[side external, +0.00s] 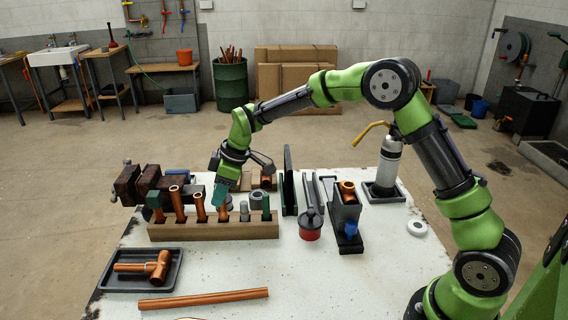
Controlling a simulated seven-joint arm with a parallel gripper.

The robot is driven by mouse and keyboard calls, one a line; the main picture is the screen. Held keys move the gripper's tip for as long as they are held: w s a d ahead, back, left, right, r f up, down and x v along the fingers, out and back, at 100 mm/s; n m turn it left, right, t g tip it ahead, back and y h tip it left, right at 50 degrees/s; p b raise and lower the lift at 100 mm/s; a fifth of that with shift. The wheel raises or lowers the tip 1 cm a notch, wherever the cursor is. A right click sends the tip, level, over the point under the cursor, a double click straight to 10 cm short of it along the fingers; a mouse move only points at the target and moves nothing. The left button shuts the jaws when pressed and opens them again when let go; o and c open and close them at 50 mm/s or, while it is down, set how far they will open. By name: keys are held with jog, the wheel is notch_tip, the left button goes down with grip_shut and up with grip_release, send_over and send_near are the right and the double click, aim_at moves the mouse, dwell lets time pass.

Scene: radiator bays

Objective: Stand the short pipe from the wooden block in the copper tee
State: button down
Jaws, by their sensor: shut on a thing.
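The wooden block (215,232) stands on the white table with several upright pieces in its row of holes. Several are copper pipes of different heights, such as the tall one (177,203) and its neighbour (200,207). My gripper (221,196) is over the middle of the block, tilted, shut on a short copper pipe (223,213) whose lower end is at the block; I cannot tell whether it is still in its hole. A copper fitting (347,190), probably the tee, sits upright in a grey holder (345,214). Another copper tee (158,267) lies in the black tray (116,283).
A long copper pipe (204,298) lies at the table's front. A dark upright plate (289,180), a red tin (310,230) and grey bars (313,190) stand between block and holder. A gas torch (388,163) stands behind right.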

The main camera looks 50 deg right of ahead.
jog(key=s+d+r+m, duration=0.2)
jog(key=s+d+r, duration=0.2)
jog(key=d+r, duration=0.85)
jog(key=s+d+r+m+t+h, duration=0.1)
jog(key=s+d+r+m, duration=0.1)
jog(key=s+d, duration=0.4)
jog(key=s+d+r+m+h, duration=0.1)
jog(key=s+d+r+m, duration=0.2)
jog(key=s, duration=0.5)
jog(key=s+d+f+n, duration=0.1)
jog(key=s+f, duration=0.3)
jog(key=f, duration=0.3)
jog(key=shift+f, duration=0.15)
jog(key=shift+f, duration=0.25)
jog(key=shift+f, duration=0.1)
